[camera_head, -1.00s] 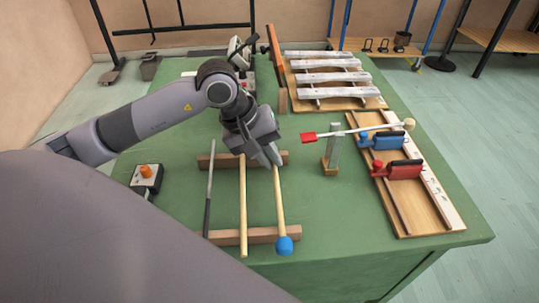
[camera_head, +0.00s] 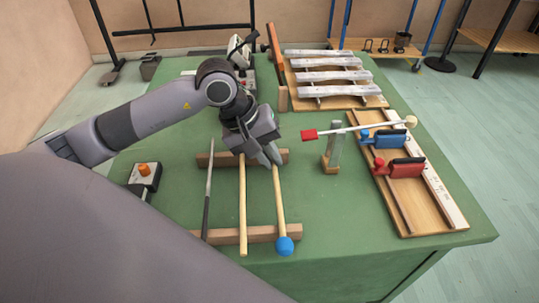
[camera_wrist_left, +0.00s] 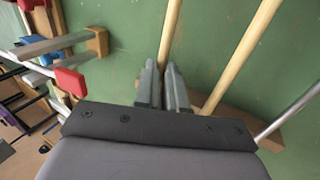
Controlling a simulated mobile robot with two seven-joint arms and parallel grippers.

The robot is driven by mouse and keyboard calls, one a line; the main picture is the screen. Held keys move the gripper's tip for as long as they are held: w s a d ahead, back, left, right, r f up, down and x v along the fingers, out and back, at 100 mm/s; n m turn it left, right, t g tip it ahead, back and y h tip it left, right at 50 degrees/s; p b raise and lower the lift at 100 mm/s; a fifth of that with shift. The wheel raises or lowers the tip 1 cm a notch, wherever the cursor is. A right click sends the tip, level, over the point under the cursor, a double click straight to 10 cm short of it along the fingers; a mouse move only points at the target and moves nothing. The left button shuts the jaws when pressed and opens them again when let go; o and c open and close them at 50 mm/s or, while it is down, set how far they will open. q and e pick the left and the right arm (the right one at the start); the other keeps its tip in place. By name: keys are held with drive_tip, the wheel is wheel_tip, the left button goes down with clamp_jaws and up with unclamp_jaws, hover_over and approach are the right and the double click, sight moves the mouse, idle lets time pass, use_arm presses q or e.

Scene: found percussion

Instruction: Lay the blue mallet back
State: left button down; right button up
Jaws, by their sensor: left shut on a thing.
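The blue mallet, a pale wooden stick with a blue ball head (camera_head: 284,246), lies across the two brown rails of a rack, its head past the near rail (camera_head: 262,234). My left gripper (camera_head: 271,160) is shut on the stick's far end, close to the far rail (camera_head: 217,159). The left wrist view shows the stick (camera_wrist_left: 171,35) between my two fingers (camera_wrist_left: 163,85). The blue head is out of that view. My right gripper is not in view.
A plain wooden stick (camera_head: 243,200) and a thin metal rod (camera_head: 208,190) lie on the rack to the left. Right stands a post (camera_head: 334,150) with a tilting red-ended bar, then a wooden tray (camera_head: 428,210) with blue and red blocks. Metal bars (camera_head: 327,76) are behind.

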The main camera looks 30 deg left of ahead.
use_arm(q)
drive_tip(key=c, duration=1.1)
unclamp_jaws()
drive_tip(key=v, duration=0.7)
drive_tip(key=shift+a, duration=0.1)
